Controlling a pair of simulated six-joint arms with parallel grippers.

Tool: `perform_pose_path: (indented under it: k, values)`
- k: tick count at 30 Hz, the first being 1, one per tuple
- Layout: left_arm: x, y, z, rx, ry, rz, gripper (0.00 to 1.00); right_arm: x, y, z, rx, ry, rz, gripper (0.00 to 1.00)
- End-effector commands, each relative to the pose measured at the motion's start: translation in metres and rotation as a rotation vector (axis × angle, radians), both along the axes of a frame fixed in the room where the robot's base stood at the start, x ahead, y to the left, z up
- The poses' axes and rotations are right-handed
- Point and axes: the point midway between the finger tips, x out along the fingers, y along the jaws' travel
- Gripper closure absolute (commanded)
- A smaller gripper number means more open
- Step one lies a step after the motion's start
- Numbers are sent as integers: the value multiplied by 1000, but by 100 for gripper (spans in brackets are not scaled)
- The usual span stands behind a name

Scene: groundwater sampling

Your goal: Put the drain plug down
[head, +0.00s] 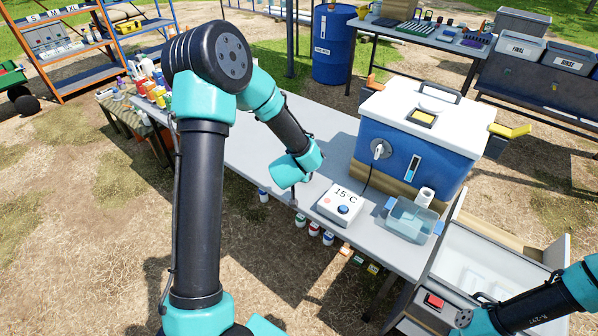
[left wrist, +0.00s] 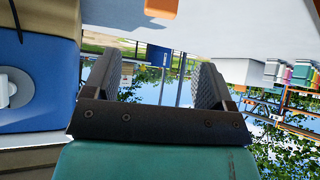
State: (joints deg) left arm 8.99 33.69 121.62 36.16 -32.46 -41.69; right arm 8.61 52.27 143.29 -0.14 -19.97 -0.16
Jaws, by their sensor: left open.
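My left gripper (left wrist: 158,65) is open, with nothing seen between its two dark fingers in the left wrist view. The blue cooler (head: 397,155) with a white lid stands on the table. A white fitting (head: 378,149) is on its side; a round white fitting also shows at the left of the left wrist view (left wrist: 14,92). I cannot make out a separate drain plug. My right arm enters at lower right; its gripper is not visible.
The white 15 °C box (head: 343,206) stands before the cooler, with a black cord behind it. A clear blue tub (head: 411,219) and a white roll (head: 424,197) are right of it.

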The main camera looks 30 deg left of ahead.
Motion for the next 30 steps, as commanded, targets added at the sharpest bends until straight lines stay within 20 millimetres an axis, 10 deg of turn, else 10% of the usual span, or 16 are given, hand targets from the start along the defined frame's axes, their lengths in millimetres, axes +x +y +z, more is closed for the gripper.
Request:
perform_pose_path:
  k: [8,13,21,30]
  values:
    - [-1,-1,-3,-4,5,-3,22,0,0,0,0,0,0,100]
    - [-22,-24,-38,-69,79,-56,22,0,0,0,0,0,0,100]
    - [-136,-108,-142,-340,426,-211,22,0,0,0,0,0,0,100]
    - [-222,-150,-176,-491,682,-260,22,0,0,0,0,0,0,100]
